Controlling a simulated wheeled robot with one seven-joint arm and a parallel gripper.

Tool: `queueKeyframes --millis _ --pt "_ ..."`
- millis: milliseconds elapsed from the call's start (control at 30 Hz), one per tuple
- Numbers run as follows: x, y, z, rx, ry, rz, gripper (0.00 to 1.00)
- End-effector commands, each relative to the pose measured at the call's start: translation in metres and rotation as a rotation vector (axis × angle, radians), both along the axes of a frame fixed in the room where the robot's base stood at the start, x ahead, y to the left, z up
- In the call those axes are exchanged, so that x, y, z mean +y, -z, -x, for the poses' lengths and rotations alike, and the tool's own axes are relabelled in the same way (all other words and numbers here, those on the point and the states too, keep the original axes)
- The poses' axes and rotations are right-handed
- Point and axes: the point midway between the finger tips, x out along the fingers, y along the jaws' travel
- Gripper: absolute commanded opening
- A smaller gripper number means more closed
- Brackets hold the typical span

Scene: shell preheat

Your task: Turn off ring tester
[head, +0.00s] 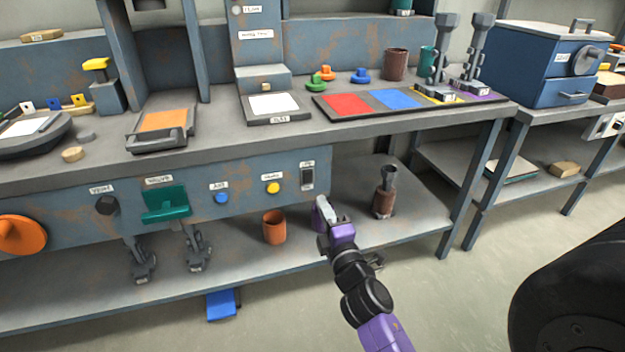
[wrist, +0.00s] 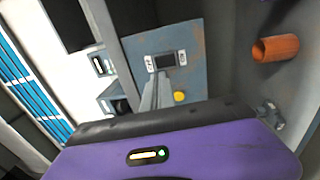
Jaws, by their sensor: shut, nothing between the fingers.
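A dark rocker switch (head: 307,178) in a grey frame sits at the right end of the blue front panel (head: 235,207), under the bench top. A small white label is above it; its text is too small to read. In the wrist view the switch (wrist: 170,60) lies just beyond my fingertips, with white labels on either side. I cannot tell which way the rocker is set, nor whether anything touches it. My gripper (head: 320,203) is shut and empty, just below and right of the switch; its grey fingers (wrist: 157,82) point at the panel.
A yellow button (head: 272,188), a blue button (head: 221,198) and a green holder (head: 166,204) are left of the switch. An orange cup (head: 274,227) and a brown pot with a grey tool (head: 385,195) stand on the lower shelf. Open floor lies in front.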

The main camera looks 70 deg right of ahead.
Motion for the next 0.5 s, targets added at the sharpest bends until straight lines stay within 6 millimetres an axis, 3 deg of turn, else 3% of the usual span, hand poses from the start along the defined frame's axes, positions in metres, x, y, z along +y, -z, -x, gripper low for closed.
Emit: queueKeyframes --millis 300,500 --pt "-0.045 -0.01 -0.039 -0.001 0.0 0.001 0.0" --pt "-0.062 -0.011 -0.053 0.0 0.0 0.0 0.0"
